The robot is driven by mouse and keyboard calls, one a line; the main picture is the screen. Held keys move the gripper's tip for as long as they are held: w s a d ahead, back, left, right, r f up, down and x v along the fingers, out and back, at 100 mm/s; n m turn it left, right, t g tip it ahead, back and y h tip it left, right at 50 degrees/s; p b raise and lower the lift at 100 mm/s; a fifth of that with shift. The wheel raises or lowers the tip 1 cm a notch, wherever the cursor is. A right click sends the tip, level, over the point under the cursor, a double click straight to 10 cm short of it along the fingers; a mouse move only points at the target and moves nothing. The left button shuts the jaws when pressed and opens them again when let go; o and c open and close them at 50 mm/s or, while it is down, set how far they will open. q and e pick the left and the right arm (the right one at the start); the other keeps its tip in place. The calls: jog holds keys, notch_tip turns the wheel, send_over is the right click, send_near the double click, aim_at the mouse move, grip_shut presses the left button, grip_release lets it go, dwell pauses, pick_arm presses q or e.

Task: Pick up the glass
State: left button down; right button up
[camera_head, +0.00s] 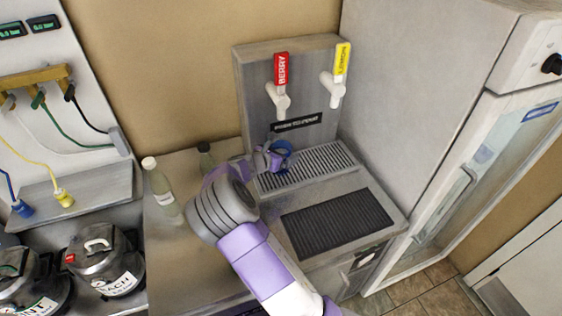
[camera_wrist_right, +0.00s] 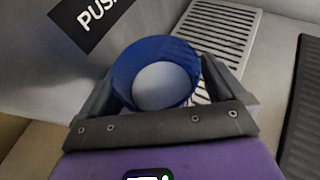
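The blue glass (camera_head: 285,149) is at the left end of the drip grate under the taps. In the right wrist view the glass (camera_wrist_right: 150,52) stands between the two grey fingers, its open rim facing the camera and its pale bottom visible inside. My right gripper (camera_head: 273,155) reaches over the counter from the front. Its fingers lie close against both sides of the glass and look shut on it. Whether the glass touches the grate is hard to tell. My left gripper is not in view.
The dispenser has a red BERRY tap (camera_head: 281,70) and a yellow LEMON tap (camera_head: 342,60). A drip grate (camera_head: 325,162) and black mat (camera_head: 335,222) lie to the right. A pale bottle (camera_head: 160,190) and dark-capped bottle (camera_head: 205,157) stand left. A fridge (camera_head: 465,180) bounds the right.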

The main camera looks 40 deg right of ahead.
jog(key=c, duration=1.2)
jog(key=shift+r, duration=0.15)
jog(key=shift+c, duration=0.6)
